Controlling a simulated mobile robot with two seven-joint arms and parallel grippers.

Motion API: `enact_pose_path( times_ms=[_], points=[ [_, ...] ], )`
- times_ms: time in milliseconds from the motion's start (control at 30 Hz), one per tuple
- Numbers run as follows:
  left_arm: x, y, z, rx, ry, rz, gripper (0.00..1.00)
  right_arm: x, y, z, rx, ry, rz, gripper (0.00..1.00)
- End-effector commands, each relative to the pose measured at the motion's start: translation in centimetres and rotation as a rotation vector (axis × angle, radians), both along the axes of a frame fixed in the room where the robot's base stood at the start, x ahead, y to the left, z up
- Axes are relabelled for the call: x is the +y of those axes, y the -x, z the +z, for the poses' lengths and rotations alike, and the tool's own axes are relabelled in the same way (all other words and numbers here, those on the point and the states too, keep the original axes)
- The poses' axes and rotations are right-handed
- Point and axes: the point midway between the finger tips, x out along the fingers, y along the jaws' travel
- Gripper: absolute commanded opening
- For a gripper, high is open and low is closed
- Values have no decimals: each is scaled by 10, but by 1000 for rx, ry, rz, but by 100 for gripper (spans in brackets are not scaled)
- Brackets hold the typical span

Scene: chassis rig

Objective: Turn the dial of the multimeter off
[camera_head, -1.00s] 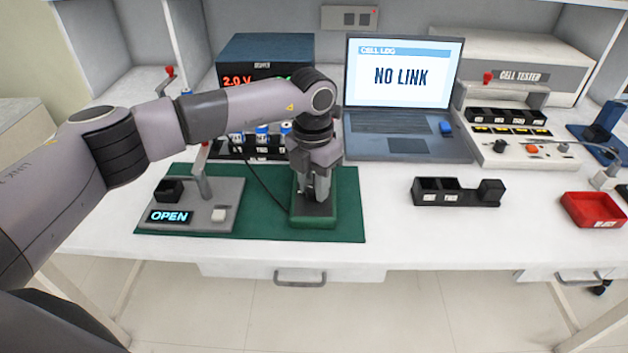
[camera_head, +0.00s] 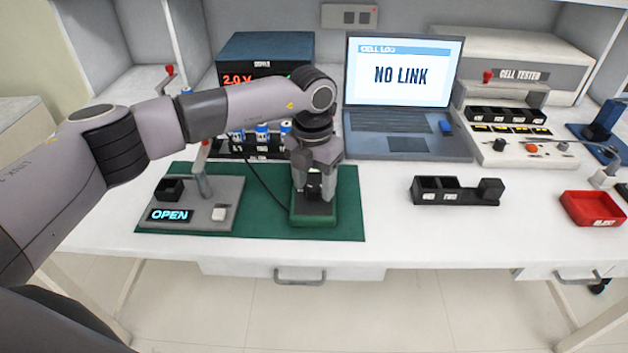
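The multimeter (camera_head: 314,219) looks to be the green-cased device with a dark face, lying on the green mat (camera_head: 350,205). A black lead runs to it from the back left. My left gripper (camera_head: 314,192) points down over it, with its two fingers apart. A small pale and dark part shows between the fingers, possibly the dial; its setting cannot be read. The gripper hides the upper part of the meter. My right gripper is not in view.
A grey fixture (camera_head: 228,190) reading OPEN, with an upright lever, stands left on the mat. Behind are a power supply (camera_head: 262,50) and an open laptop (camera_head: 408,148) reading NO LINK. A black tray (camera_head: 455,198) and red bin (camera_head: 592,210) sit right. White tabletop between mat and tray is clear.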

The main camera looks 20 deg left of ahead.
Motion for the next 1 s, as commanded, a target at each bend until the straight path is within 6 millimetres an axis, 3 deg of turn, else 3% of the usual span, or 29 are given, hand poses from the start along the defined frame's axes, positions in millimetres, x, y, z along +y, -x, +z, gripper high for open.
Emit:
enact_pose_path(
  times_ms=[233,633,1000],
  points=[
    [0,0,5,1,0,-1,57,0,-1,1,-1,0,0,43],
    [2,0,64,-1,-1,0,57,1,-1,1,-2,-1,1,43],
    [2,0,71,1,0,0,57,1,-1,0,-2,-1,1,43]
  ],
)
